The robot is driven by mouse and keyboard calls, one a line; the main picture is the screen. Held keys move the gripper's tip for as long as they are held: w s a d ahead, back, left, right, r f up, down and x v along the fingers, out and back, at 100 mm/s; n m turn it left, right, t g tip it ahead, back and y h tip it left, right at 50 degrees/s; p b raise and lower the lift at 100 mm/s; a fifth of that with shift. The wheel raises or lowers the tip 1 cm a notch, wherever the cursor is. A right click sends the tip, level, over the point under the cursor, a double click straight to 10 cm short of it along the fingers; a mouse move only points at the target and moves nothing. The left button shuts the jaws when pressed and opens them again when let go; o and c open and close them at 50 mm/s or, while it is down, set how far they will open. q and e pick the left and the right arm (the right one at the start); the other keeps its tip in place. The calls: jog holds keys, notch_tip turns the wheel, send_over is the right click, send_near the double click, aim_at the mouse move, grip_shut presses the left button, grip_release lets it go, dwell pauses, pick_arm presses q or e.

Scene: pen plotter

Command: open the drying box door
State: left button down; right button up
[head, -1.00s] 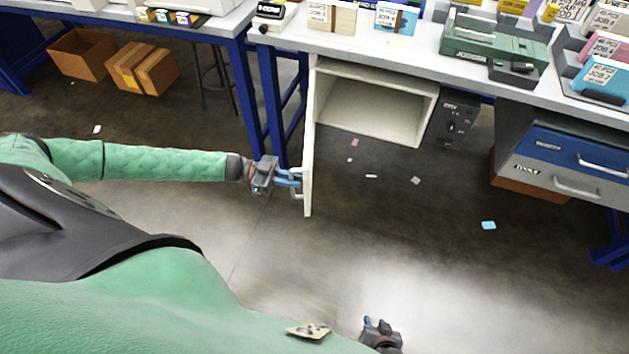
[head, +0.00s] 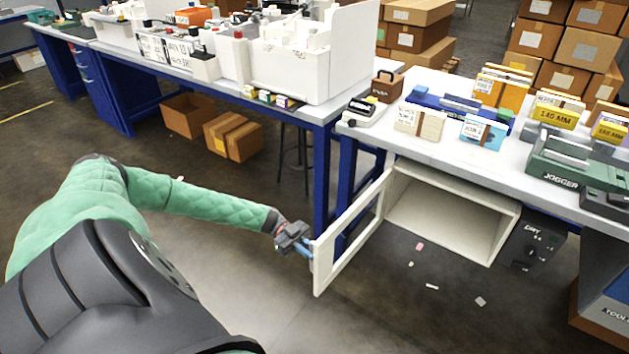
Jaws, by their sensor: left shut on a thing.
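The drying box (head: 452,207) is a cream, open-fronted box under the right-hand bench, with a dark control panel marked DRY (head: 533,245) on its right. Its door (head: 352,238) is a pale frame hinged at the box's left side. The door stands swung wide open, out toward me and to the left. My left gripper (head: 305,247) is at the door's free edge, shut on the door's handle, which is mostly hidden by the fingers. The inside of the box looks empty. My right gripper is not in view.
Blue bench legs (head: 346,175) stand close behind the door. Cardboard boxes (head: 232,137) and a dark stool sit under the left bench. Small scraps (head: 432,287) lie on the floor before the box. The floor in front of the door is clear.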

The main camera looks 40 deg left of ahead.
pick_arm(q)
jog(key=c, duration=1.8)
grip_release()
jog(key=shift+s+a+b, duration=0.1)
jog(key=shift+a+b, duration=0.3)
jog(key=shift+a, duration=3.5)
